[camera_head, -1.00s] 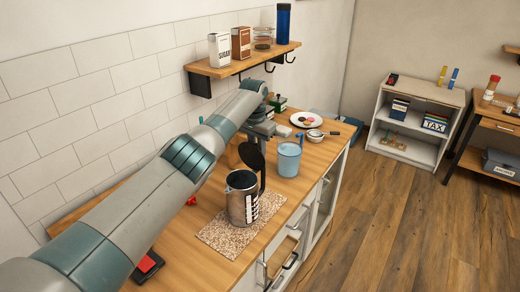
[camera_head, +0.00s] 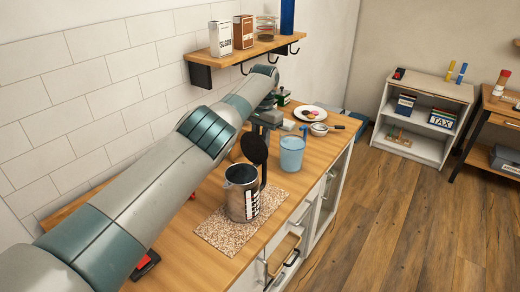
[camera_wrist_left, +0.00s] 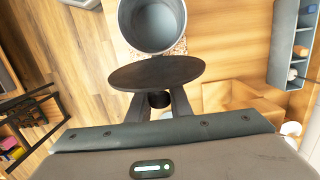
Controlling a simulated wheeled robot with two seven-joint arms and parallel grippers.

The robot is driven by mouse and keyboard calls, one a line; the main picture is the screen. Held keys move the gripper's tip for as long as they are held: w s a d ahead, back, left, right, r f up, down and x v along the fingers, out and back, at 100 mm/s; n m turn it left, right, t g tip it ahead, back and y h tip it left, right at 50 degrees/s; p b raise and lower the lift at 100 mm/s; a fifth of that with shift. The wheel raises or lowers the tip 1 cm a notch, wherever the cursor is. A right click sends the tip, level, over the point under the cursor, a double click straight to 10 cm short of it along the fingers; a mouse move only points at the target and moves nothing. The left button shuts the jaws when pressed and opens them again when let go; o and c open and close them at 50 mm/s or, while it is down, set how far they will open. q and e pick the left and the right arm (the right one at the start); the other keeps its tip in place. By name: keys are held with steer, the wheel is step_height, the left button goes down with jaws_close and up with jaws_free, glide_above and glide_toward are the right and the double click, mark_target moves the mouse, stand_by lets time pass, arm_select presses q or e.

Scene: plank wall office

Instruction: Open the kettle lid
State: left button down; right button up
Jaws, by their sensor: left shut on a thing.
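The kettle (camera_head: 238,206) is a dark metal cylinder standing upright on a speckled mat. Its black round lid (camera_head: 254,148) stands raised and steeply tilted above the rim, on the side of the black handle (camera_head: 263,174). In the left wrist view the kettle's open top (camera_wrist_left: 155,25) shows beyond the lid (camera_wrist_left: 157,73). My left gripper (camera_wrist_left: 160,101) is shut on the small dark knob at the lid's outer face. In the head view the gripper (camera_head: 263,128) is behind the lid and partly hidden. My right gripper is not in view.
The speckled mat (camera_head: 215,232) lies on the wooden counter. A blue cup (camera_head: 291,154) stands close to the right of the kettle. A wall shelf (camera_head: 240,56) hangs above the counter.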

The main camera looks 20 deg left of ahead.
arm_select(q)
steer(key=shift+f, duration=0.1)
steer(key=c, duration=1.6)
jaws_free()
steer(key=shift+w, duration=0.1)
steer(key=shift+r+p, duration=0.9)
steer(key=shift+r, duration=0.05)
steer(key=r+p, duration=0.2)
steer(key=r, duration=0.3)
steer(key=w+r+p, duration=0.1)
steer(key=r+p, duration=0.1)
steer(key=r, duration=0.3)
steer(key=r+p, duration=0.2)
steer(key=r, duration=0.3)
steer(key=shift+w+d+r, duration=0.15)
steer(key=shift+w+d, duration=0.1)
